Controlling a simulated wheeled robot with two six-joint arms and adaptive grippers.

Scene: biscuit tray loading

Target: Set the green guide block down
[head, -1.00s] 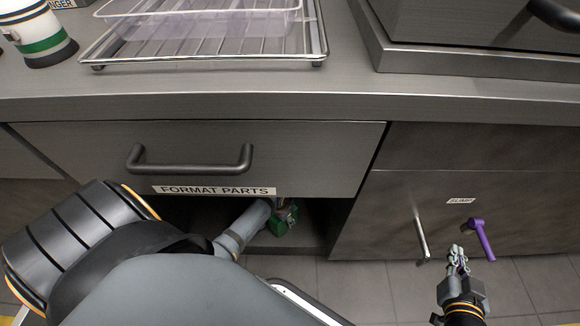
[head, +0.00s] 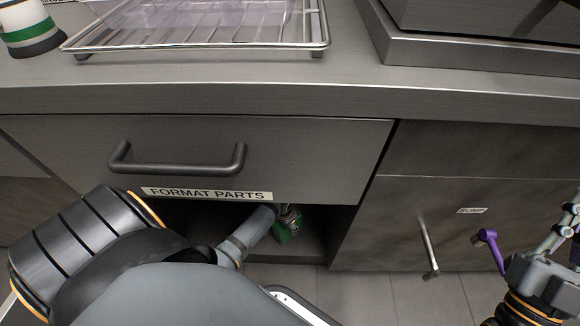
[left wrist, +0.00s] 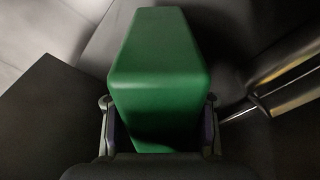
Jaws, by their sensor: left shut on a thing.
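The green guide block (left wrist: 160,62) fills the middle of the left wrist view, with a finger pressed on each side of it. My left gripper (left wrist: 160,125) is shut on it. In the head view the green guide block (head: 286,230) shows only partly, in the open space under the drawer marked FORMAT PARTS. My left arm hides much of that space. Whether the block touches the surface below it, I cannot tell. My right gripper (head: 565,228) is at the right edge, near the purple handle, and partly cut off.
The FORMAT PARTS drawer front (head: 300,160) with its dark handle (head: 178,165) hangs above the opening. On the right, a cabinet front (head: 385,220) carries a metal bar handle (head: 428,248) and a purple handle (head: 488,245). A wire rack (head: 200,45) stands on the counter.

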